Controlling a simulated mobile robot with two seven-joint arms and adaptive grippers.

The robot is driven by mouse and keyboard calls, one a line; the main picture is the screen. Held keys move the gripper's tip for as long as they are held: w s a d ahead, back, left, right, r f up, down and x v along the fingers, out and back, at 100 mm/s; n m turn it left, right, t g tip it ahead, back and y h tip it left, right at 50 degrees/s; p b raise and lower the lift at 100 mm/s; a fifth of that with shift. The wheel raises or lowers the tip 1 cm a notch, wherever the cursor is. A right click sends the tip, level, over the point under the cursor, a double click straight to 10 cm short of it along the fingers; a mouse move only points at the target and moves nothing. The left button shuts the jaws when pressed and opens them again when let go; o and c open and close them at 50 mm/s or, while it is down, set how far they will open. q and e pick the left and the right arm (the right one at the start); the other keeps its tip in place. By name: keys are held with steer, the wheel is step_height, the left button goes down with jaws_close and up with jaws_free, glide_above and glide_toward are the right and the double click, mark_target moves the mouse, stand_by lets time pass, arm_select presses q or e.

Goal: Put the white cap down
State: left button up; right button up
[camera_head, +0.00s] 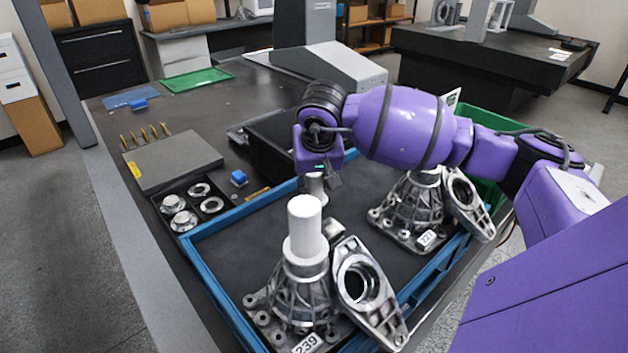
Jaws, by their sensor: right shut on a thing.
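My right gripper (322,180) points down above the blue-rimmed tray (226,283), with its fingers mostly hidden by its own body. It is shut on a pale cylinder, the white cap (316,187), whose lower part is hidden. A second white cap (305,228), with a narrow top and wider base, stands upright in front of it on the ribbed metal housing labelled 239 (299,297). This cap is clear of the gripper. Another metal housing (409,206), with a tag reading 221, stands in the tray behind to the right. My left gripper is not in view.
A flanged metal part leans beside each housing, at the front (362,287) and at the right (467,204). A dark tray of metal rings (190,204), a grey plate (174,161) and a black box (272,150) lie left of and behind the blue-rimmed tray. The tray's left floor is bare.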

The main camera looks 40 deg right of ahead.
steer(key=shift+f, duration=0.15)
steer(key=shift+f, duration=0.15)
steer(key=shift+f, duration=0.15)
steer(key=o, duration=0.9)
steer(key=shift+o, duration=0.2)
steer(key=v, duration=1.2)
steer(key=shift+r, duration=0.35)
steer(key=shift+f, duration=0.1)
